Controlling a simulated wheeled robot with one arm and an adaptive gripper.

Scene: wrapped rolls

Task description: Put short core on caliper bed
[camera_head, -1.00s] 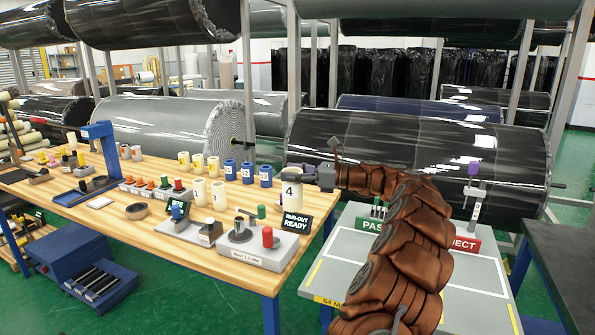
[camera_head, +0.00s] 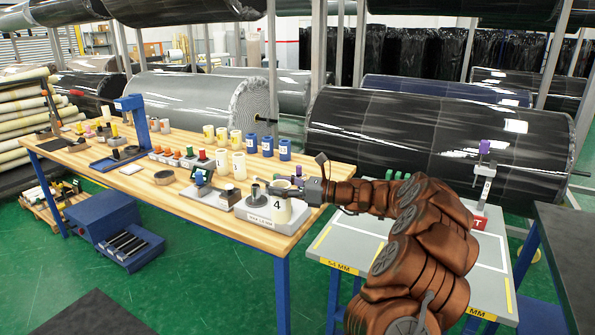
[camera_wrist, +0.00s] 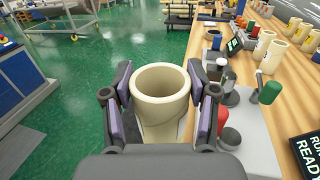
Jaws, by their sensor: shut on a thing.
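My gripper (camera_head: 297,187) is shut on a cream, hollow core marked 4 (camera_head: 279,212). The core is upright; its open top faces the wrist camera. In the wrist view the core (camera_wrist: 160,112) sits between the two finger pads, with green floor and the table edge below it. In the head view it overlaps the grey run-out gauge base (camera_head: 258,222) at the bench's front right corner. A small gauge with a tilted screen (camera_head: 202,178) stands left of that base. A blue stand with a column (camera_head: 133,118) is farther left. I cannot tell which fixture is the caliper bed.
Cream cores (camera_head: 239,166) and blue cores (camera_head: 267,146) stand behind the gauges on the wooden bench (camera_head: 140,183). A tape-like ring (camera_head: 164,177) lies on its open middle. A grey table (camera_head: 350,250) with a purple-topped stand (camera_head: 484,165) is at right.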

